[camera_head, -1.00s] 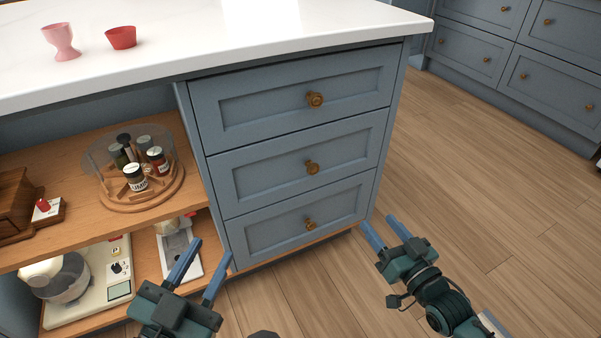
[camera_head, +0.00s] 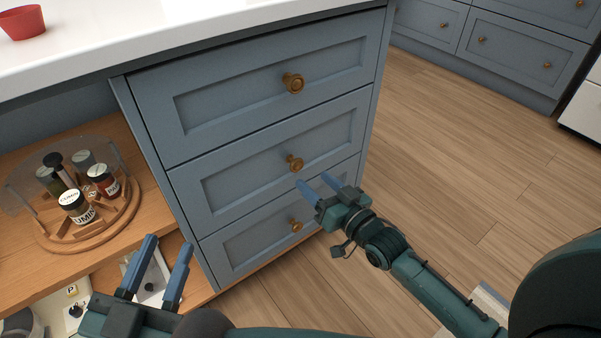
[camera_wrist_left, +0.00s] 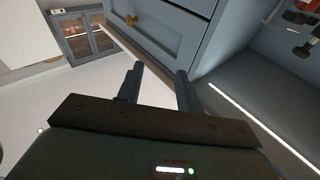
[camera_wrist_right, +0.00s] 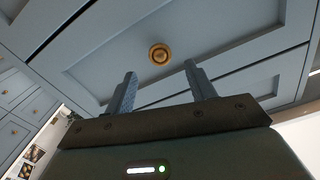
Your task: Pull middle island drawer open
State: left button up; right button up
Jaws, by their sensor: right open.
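The island has a stack of three blue drawers, all shut. The middle drawer (camera_head: 235,185) has a round brass knob (camera_head: 295,163). My right gripper (camera_head: 315,184) is open and empty, in front of the drawers, just right of and below that knob in the head view. In the right wrist view a brass knob (camera_wrist_right: 159,54) lies ahead of and between the open fingers (camera_wrist_right: 161,82), not touching them. My left gripper (camera_head: 165,258) has its fingers apart with nothing between them, in front of the open shelves; it also shows in the left wrist view (camera_wrist_left: 158,72).
The top drawer knob (camera_head: 293,83) and the bottom drawer knob (camera_head: 296,225) stick out above and below. Left, an open shelf (camera_head: 150,170) holds a round rack (camera_head: 75,235) with several jars. Wooden floor (camera_head: 450,150) is clear at right.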

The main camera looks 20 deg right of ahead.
aim_at(299, 167)
jog(key=b+x, duration=0.1)
jog(key=x, duration=0.3)
jog(key=shift+w+a+f, duration=0.1)
jog(key=shift+w, duration=0.25)
jog(key=shift+b+x, duration=0.35)
jog(key=shift+x, duration=0.45)
pick_arm(q)
jog(key=shift+w+r+t+h, duration=0.25)
jog(key=shift+r+t+h, duration=0.05)
jog(key=shift+r+h, duration=0.3)
jog(key=shift+f, duration=0.1)
pick_arm(e)
jog(key=shift+s, duration=0.1)
grip_shut()
